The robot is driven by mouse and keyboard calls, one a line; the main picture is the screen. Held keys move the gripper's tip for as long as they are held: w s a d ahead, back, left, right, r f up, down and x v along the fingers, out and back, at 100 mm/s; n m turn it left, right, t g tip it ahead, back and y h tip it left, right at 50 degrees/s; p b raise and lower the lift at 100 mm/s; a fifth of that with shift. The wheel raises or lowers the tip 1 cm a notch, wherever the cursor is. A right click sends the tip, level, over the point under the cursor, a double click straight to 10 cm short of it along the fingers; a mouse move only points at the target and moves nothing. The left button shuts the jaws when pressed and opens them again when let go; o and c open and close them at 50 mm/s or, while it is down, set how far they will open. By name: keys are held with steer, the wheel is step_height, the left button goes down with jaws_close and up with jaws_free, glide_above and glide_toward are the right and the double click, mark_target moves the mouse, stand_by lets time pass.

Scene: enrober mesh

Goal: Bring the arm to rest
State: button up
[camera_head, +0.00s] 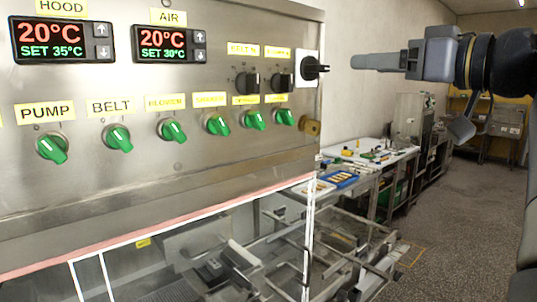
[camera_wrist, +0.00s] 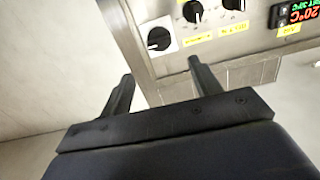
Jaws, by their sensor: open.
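My gripper (camera_head: 379,61) is at the upper right in the head view, level and pointing left toward the steel control panel (camera_head: 150,180). In the wrist view its two dark fingers stand apart with nothing between them, so the gripper (camera_wrist: 160,85) is open and empty. A black rotary switch (camera_head: 314,68) on a white plate at the panel's right edge is straight ahead of the gripper, with a clear gap between. The same switch shows in the wrist view (camera_wrist: 158,39), beyond the fingers.
The panel carries several green knobs (camera_head: 118,138) and two displays, HOOD (camera_head: 49,40) and AIR (camera_head: 164,44), both reading 20°C. A white-framed guard (camera_head: 308,240) covers machinery below. A long worktable (camera_head: 372,162) stands behind. Speckled floor (camera_head: 465,215) at right is open.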

mark_target(324, 66)
steer(key=p+x, duration=0.3)
steer(key=x, duration=0.7)
steer(key=shift+w+a, duration=0.1)
steer(key=shift+w, duration=0.1)
steer(key=shift+s, duration=0.1)
